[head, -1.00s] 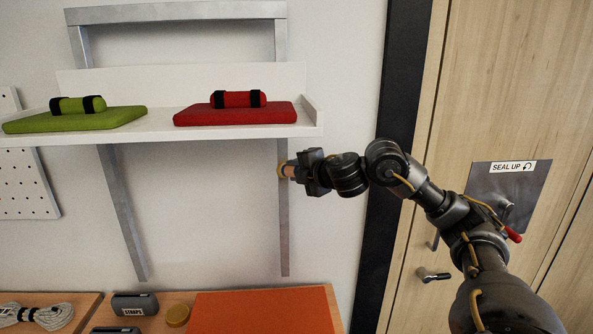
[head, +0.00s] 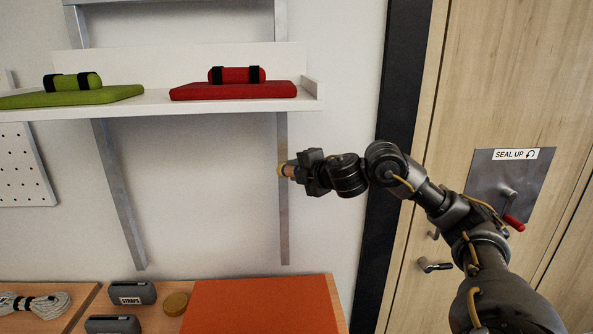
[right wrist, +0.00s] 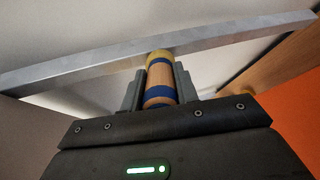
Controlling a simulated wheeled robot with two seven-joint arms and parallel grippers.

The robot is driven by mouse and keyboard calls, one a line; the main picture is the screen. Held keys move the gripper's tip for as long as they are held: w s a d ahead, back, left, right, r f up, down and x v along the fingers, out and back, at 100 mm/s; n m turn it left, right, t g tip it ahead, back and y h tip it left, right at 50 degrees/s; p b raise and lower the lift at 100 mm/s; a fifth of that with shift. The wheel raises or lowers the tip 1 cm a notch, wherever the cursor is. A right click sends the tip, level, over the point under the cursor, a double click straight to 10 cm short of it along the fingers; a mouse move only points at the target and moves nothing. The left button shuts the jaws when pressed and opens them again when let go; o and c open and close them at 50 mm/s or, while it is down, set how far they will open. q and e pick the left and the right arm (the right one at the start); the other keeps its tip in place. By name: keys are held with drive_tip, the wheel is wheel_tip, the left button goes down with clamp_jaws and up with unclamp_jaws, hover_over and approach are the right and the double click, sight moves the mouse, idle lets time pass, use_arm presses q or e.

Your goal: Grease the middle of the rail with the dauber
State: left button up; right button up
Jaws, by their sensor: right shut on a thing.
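My right gripper (head: 291,170) is shut on the dauber (head: 283,170), a short wooden cylinder with blue bands and a yellow end. The dauber (right wrist: 160,80) points away from the gripper (right wrist: 160,95) in the right wrist view. The rail (head: 284,225) is a grey metal upright on the wall below the right end of the shelf. In the right wrist view, the rail (right wrist: 90,68) crosses the picture just behind the yellow end. The yellow end overlaps the rail in both views; whether it touches is hard to tell. My left gripper is not in view.
The white shelf (head: 150,105) above holds a green pad (head: 70,97) and a red pad (head: 232,90), each with a strapped roll. Below, a bench carries an orange mat (head: 260,305), a round tin (head: 175,303), dark boxes and rope. A wooden door (head: 500,80) stands right.

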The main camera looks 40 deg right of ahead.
drive_tip(key=shift+f+b, duration=0.4)
drive_tip(key=shift+f, duration=0.45)
drive_tip(key=shift+f, duration=0.1)
wheel_tip(320, 180, down, 6)
drive_tip(key=b, duration=0.5)
drive_tip(key=shift+f, duration=0.2)
wheel_tip(320, 180, down, 3)
drive_tip(key=b, duration=0.3)
drive_tip(key=shift+f, duration=0.1)
wheel_tip(320, 180, up, 3)
drive_tip(key=p, duration=0.3)
drive_tip(key=shift+r, duration=0.2)
